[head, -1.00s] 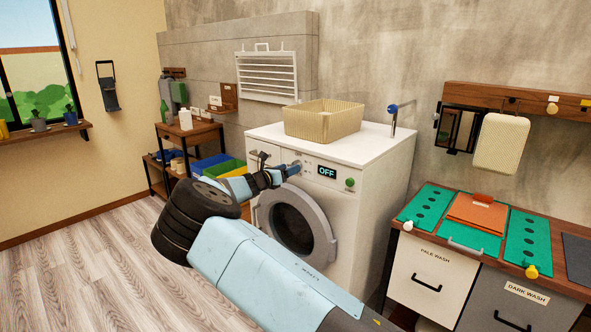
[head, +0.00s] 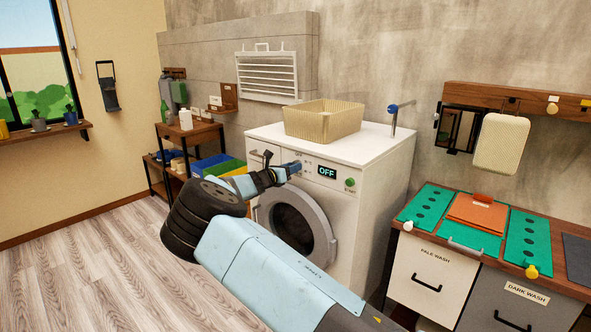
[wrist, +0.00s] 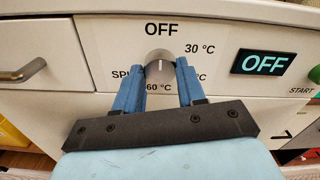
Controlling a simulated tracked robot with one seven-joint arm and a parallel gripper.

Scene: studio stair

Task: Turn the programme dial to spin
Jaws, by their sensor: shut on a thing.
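The programme dial (wrist: 159,66) is a round grey knob with a pale pointer line on the white washing machine's (head: 375,170) front panel. In the wrist view, OFF is printed above it, 30 °C at upper right and 60 °C below. A label starting "SP" at left and another °C label at right are partly hidden by my fingers. My gripper (wrist: 160,76) has its blue fingers shut on the dial, one on each side. In the head view my gripper (head: 293,169) is at the panel and covers the dial. The display (wrist: 264,63) reads OFF.
A green START button (head: 350,182) is right of the display. The detergent drawer with a handle (wrist: 22,71) is to the left. The round door (head: 297,220) below is closed. A beige basket (head: 323,120) stands on the machine. A counter (head: 560,283) is at right.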

